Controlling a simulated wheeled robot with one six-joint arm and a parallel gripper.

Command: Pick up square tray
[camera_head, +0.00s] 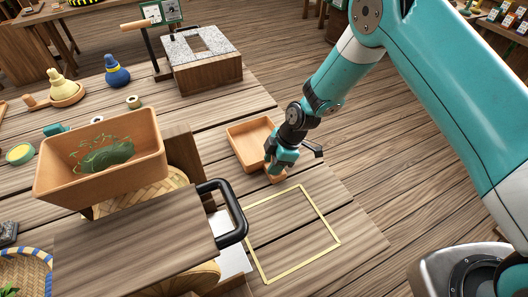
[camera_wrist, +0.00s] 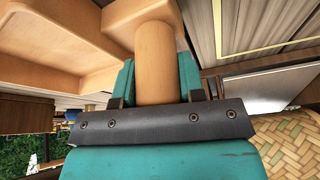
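The square tray (camera_head: 247,131) is a shallow light-brown wooden tray with a short round handle. In the head view it is right of the middle of the table, above the yellow square outline. In the wrist view the handle (camera_wrist: 154,62) stands between my teal fingers, with the tray's wall (camera_wrist: 60,52) at the upper left. My gripper (camera_head: 279,170) is at the tray's near right corner, its fingers closed against both sides of the handle. I cannot tell whether the tray touches the table.
A yellow square outline (camera_head: 337,241) lies on the bare table just below the tray. To the left are a deep wooden box (camera_head: 98,186) with green leaves and a wooden board with a black handle (camera_head: 238,214). A stone-topped box (camera_head: 203,72) stands farther back.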

